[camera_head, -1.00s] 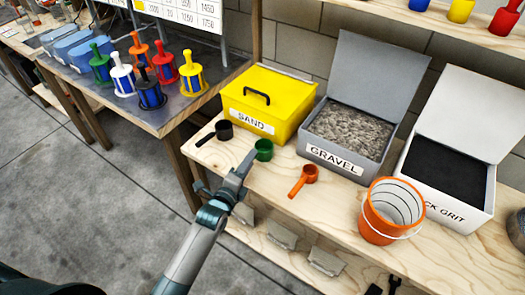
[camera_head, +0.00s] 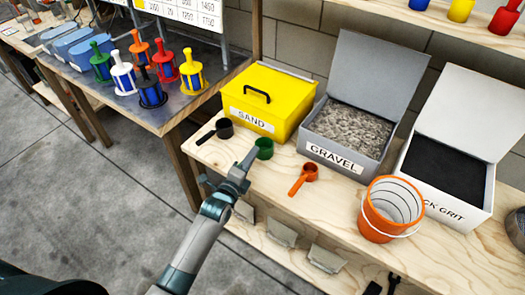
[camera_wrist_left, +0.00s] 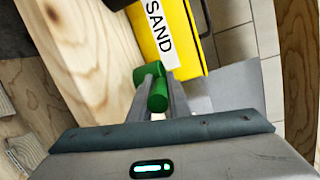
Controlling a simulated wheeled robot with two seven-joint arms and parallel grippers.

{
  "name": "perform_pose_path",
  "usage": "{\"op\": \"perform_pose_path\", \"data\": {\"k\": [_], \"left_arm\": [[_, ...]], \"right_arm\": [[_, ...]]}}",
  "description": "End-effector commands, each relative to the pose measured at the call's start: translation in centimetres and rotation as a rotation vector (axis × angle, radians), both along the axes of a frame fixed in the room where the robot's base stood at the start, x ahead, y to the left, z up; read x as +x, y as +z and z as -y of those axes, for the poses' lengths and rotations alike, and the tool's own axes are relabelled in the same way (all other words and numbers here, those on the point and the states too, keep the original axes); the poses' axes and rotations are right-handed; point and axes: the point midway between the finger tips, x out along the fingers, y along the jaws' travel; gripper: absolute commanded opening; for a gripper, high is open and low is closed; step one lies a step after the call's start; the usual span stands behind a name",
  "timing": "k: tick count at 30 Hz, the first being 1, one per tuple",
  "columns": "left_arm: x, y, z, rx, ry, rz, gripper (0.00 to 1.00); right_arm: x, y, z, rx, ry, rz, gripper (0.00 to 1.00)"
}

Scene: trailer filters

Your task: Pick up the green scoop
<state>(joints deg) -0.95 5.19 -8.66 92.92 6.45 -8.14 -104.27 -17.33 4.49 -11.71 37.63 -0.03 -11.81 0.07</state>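The green scoop (camera_head: 264,148) rests on the wooden bench in front of the yellow sand bin, between the black scoop and the orange scoop. My left gripper (camera_head: 248,160) reaches it from the front. In the left wrist view, the scoop's green handle (camera_wrist_left: 158,94) lies between the two narrow-set fingers (camera_wrist_left: 159,86), which look closed on its sides. Its cup (camera_wrist_left: 147,74) shows just beyond the fingertips, partly hidden by them. The scoop looks still on the bench, not clearly lifted. My right gripper is not in view.
The yellow sand bin (camera_head: 268,98), lid closed, stands just behind. The black scoop (camera_head: 223,128) is close on the left, the orange scoop (camera_head: 304,178) to the right. The open gravel bin (camera_head: 345,142) and orange bucket (camera_head: 390,208) stand farther right.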

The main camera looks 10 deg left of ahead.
Motion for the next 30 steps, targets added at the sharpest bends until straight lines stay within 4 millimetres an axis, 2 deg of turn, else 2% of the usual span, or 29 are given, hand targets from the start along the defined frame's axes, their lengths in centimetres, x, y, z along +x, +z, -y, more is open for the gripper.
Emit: {"op": "perform_pose_path", "data": {"k": [11, 17, 24, 30], "left_arm": [[0.0, 0.8, 0.0, 0.001, 0.000, 0.001, 0.00], [0.0, 3.2, 0.0, 0.001, 0.000, 0.004, 0.00], [0.0, 7.2, 0.0, 0.001, -0.001, 0.005, 0.00], [0.1, 9.5, 0.0, 0.000, -0.001, 0.003, 0.00]], "right_arm": [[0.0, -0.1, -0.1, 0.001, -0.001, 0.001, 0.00], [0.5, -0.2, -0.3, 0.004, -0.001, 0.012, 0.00], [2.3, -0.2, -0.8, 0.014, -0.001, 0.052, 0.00], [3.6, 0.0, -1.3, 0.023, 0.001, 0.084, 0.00]]}}
